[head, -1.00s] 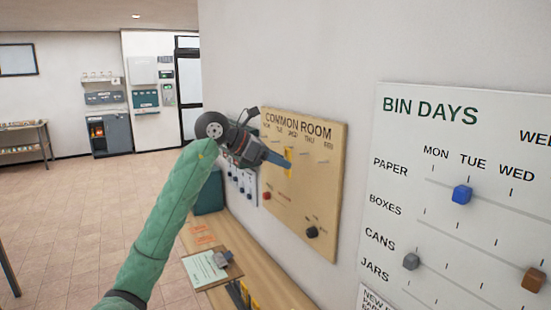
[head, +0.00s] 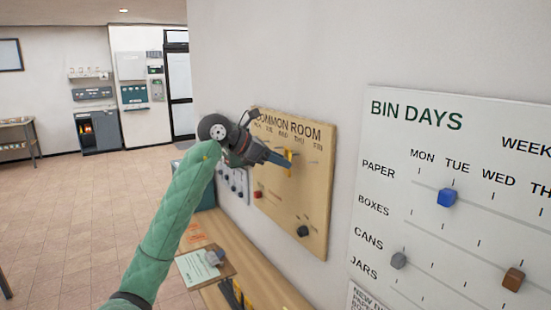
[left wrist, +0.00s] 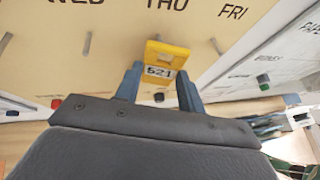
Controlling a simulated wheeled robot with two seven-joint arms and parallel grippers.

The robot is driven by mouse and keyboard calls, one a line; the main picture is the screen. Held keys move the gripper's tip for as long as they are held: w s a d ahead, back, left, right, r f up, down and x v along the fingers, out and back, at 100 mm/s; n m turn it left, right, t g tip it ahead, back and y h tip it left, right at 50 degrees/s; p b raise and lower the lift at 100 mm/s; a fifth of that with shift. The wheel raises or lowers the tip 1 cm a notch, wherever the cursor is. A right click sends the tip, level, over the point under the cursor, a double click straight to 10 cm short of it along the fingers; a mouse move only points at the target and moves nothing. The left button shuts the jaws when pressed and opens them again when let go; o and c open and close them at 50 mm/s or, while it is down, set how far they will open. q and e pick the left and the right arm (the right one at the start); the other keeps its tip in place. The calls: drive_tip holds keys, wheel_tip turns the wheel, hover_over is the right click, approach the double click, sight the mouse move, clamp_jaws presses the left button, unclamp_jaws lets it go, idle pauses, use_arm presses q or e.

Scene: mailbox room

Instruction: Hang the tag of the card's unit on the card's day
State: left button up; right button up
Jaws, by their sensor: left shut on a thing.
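My left gripper (head: 277,158) is shut on a yellow tag (left wrist: 166,57) marked 521, also visible in the head view (head: 289,157). It holds the tag at the tan COMMON ROOM board (head: 292,215). In the left wrist view the tag is below the letters THU, between the bare pegs under WED (left wrist: 87,43) and FRI (left wrist: 216,46). I cannot tell whether the tag is on a peg. A card (head: 201,268) lies on a clipboard on the shelf, its writing too small to read. My right gripper is not in view.
The wooden shelf (head: 250,270) runs below the board, with more yellow pieces (head: 247,302) near its front. The BIN DAYS board (head: 425,145) with coloured blocks is to the right. A red knob (head: 258,195) and a dark knob (head: 302,231) sit low on the COMMON ROOM board.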

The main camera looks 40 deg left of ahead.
use_arm(q)
drive_tip(key=shift+a+b+x, duration=0.2)
drive_tip(key=shift+b+x, duration=0.2)
drive_tip(key=shift+x, duration=0.85)
drive_tip(key=shift+w, duration=0.2)
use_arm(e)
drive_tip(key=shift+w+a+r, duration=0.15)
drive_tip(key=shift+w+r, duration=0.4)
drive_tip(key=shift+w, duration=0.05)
